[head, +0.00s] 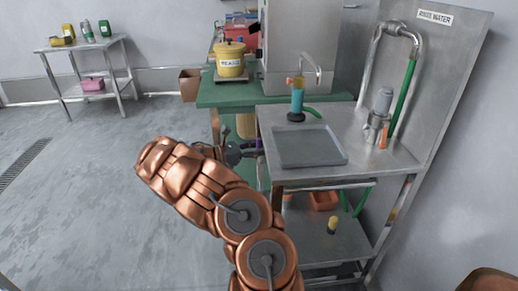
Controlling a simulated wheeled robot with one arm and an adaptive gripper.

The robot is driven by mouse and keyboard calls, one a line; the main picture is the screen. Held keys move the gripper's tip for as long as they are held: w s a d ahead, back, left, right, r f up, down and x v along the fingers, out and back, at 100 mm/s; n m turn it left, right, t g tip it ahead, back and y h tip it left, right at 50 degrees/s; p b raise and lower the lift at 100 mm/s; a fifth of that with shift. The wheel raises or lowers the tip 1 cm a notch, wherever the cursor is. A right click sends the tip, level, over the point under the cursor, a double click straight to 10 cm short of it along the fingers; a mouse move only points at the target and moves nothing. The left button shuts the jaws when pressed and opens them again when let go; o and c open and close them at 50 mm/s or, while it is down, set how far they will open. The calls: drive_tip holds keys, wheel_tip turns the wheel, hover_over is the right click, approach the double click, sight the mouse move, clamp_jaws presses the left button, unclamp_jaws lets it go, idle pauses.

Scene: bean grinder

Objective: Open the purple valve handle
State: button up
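A small purple piece (259,147), which looks like part of the valve handle, shows at the left edge of the metal counter, below the green table top. Most of it is hidden, so I cannot tell how the handle is turned. My gripper (250,150) is dark and small in the head view, at the end of my copper arm. Its fingertips are right beside the purple piece. I cannot tell whether they touch it, or whether they are open or shut.
A metal counter (380,157) with a grey tray (308,147) stands right of my gripper. A green table (213,95) behind bears a yellow beans pot (231,62). A brown box (190,85) is left of it. The floor at left is clear.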

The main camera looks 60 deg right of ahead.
drive_tip(key=shift+c, duration=0.2)
clamp_jaws()
idle(0.4)
